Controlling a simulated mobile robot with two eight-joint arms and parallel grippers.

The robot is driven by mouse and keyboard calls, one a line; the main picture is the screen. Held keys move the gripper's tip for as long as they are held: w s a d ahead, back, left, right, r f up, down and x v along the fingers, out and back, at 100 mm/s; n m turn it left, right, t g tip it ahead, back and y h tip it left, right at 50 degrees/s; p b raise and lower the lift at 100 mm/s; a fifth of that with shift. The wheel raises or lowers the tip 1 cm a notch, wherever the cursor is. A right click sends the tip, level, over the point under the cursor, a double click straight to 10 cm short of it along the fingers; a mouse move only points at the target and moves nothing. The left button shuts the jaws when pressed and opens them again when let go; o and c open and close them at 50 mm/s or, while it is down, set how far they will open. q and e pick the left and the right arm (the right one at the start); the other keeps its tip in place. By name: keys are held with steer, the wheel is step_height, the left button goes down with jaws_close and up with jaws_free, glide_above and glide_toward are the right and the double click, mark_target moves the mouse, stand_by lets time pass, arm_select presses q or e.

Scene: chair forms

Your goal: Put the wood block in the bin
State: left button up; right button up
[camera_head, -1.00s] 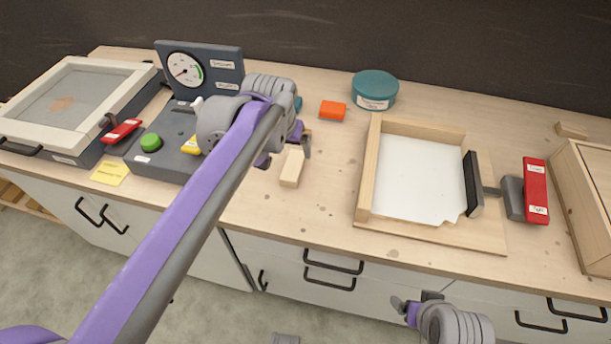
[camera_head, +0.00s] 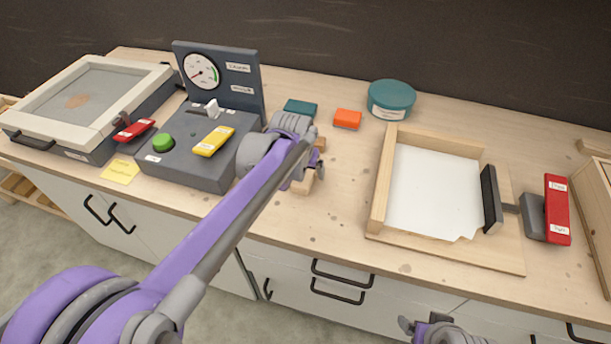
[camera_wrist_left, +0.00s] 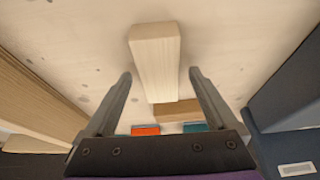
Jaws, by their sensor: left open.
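The pale wood block (camera_wrist_left: 155,55) lies on the bench and shows in the left wrist view, its end in line with the gap between my fingers. In the head view the block (camera_head: 302,187) is mostly hidden by my left gripper (camera_head: 310,168). My left gripper (camera_wrist_left: 160,76) is open and empty, with a finger to either side; whether the fingers reach down beside the block I cannot tell. A second, browner wood piece (camera_wrist_left: 180,109) lies just beyond it. My right gripper (camera_head: 424,326) is at the bottom edge, away from the bench top. I cannot identify a bin.
A grey gauge box with a yellow-labelled switch (camera_head: 213,141) stands left of the gripper. Teal (camera_head: 300,108) and orange (camera_head: 347,119) blocks and a round teal tin (camera_head: 391,98) lie behind. A wooden frame (camera_head: 381,190) with a red-handled clamp (camera_head: 557,210) stands right.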

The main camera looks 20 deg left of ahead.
arm_select(q)
steer(key=shift+f, duration=0.2)
stand_by(0.6)
jaws_close()
stand_by(0.5)
